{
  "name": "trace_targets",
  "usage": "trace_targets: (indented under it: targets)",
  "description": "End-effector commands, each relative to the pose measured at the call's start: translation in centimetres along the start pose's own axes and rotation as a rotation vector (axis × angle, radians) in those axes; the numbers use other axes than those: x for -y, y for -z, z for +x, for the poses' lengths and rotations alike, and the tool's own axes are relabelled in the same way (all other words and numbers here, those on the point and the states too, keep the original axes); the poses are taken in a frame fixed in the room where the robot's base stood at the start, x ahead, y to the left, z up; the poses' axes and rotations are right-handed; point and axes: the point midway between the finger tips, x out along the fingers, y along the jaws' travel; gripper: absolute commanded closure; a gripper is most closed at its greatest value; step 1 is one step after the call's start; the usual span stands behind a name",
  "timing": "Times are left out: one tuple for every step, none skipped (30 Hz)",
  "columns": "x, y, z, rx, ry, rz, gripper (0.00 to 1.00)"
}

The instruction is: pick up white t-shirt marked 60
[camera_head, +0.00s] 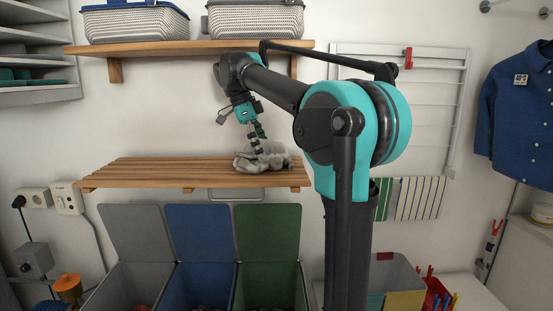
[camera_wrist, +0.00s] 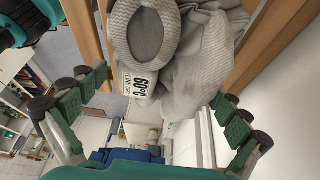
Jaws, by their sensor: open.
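The white t-shirt (camera_head: 270,160) lies crumpled on the right part of the slatted wooden shelf (camera_head: 140,172) and looks light grey. In the wrist view the t-shirt (camera_wrist: 200,60) shows a ribbed collar loop and a white tag (camera_wrist: 137,86) reading 60°C, line dry. My gripper (camera_head: 259,147) points down at the t-shirt from just above. In the wrist view my gripper (camera_wrist: 160,92) is open, its fingers spread to either side of the tag and cloth. I cannot tell whether a fingertip touches the cloth.
Two baskets (camera_head: 136,22) (camera_head: 256,20) stand on an upper shelf (camera_head: 190,47) above my arm. Grey, blue and green lidded bins (camera_head: 270,229) stand below the slatted shelf. A drying rack (camera_head: 432,100) hangs at the right. The shelf's left part is clear.

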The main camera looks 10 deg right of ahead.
Motion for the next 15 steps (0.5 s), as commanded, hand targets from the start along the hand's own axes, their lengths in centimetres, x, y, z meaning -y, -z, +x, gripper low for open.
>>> trace_targets:
  targets:
    - [-0.18, -0.21, 0.04, 0.0, 0.0, -0.001, 0.0]
    - [-0.22, -0.26, 0.05, 0.0, 0.0, -0.001, 0.0]
    - [-0.24, -0.28, 0.06, 0.0, -0.001, 0.0, 0.0]
    - [-0.23, -0.27, 0.06, 0.0, -0.001, 0.0, 0.0]
    - [-0.22, -0.26, 0.06, 0.0, -0.001, 0.0, 0.0]
    - [-0.21, -0.25, 0.06, 0.0, -0.001, 0.0, 0.0]
    - [-0.21, -0.25, 0.06, 0.0, -0.001, 0.0, 0.0]
    - [-0.21, -0.24, 0.06, 0.0, -0.001, 0.0, 0.03]
    - [-0.2, -0.24, 0.06, 0.0, -0.001, 0.0, 0.07]
    - [-0.2, -0.24, 0.06, 0.0, -0.001, 0.0, 0.11]
    - [-0.2, -0.24, 0.06, 0.0, -0.001, 0.0, 0.15]
    - [-0.2, -0.23, 0.06, 0.0, -0.001, 0.0, 0.2]
    - [-0.2, -0.24, 0.06, 0.0, -0.001, 0.0, 0.24]
    - [-0.19, -0.23, 0.06, 0.0, -0.001, 0.0, 0.27]
    - [-0.19, -0.23, 0.06, 0.0, -0.001, 0.001, 0.32]
